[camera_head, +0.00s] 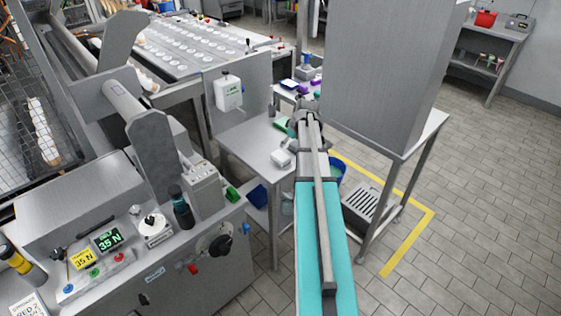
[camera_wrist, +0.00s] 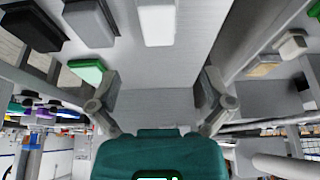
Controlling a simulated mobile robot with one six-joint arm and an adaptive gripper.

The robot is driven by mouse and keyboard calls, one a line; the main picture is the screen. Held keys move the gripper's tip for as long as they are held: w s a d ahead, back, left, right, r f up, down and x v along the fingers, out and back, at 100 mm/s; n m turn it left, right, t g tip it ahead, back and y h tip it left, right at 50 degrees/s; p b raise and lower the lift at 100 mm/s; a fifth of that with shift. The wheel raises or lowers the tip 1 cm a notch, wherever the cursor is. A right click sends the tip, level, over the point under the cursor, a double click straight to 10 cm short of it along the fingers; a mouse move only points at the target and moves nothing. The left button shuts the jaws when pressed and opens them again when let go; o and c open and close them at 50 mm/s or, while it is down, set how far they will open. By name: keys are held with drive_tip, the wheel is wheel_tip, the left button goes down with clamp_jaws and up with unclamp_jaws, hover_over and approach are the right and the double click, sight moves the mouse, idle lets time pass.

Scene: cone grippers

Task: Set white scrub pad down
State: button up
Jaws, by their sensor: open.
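A white block-like pad (camera_wrist: 156,22) lies flat on a grey metal surface at the top middle of the wrist view. A white block (camera_head: 281,158) also shows on the small steel table in the head view, beside my arm. My gripper (camera_wrist: 159,88) has its two fingers spread wide, with nothing between them. The white pad is beyond the fingertips and apart from them. In the head view my gripper (camera_head: 304,113) is small and partly hidden by my arm, over the right side of the steel table (camera_head: 246,138).
Near the white pad are a grey block (camera_wrist: 89,22), a black block (camera_wrist: 31,25) and a green block (camera_wrist: 87,70). A large steel cabinet (camera_head: 385,70) stands close right of my arm. A soap dispenser (camera_head: 228,92) hangs on a panel left of it.

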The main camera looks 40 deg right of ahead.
sight(283, 156)
drive_tip(key=shift+b+x, duration=2.85)
drive_tip(key=shift+x, duration=0.55)
drive_tip(key=shift+s, duration=0.1)
drive_tip(key=shift+f, duration=0.1)
drive_tip(key=b+x, duration=0.3)
drive_tip(key=shift+d+f, duration=0.1)
drive_tip(key=shift+d, duration=0.1)
drive_tip(key=shift+b+x, duration=0.95)
drive_tip(key=c, duration=0.9)
drive_tip(key=shift+o, duration=0.2)
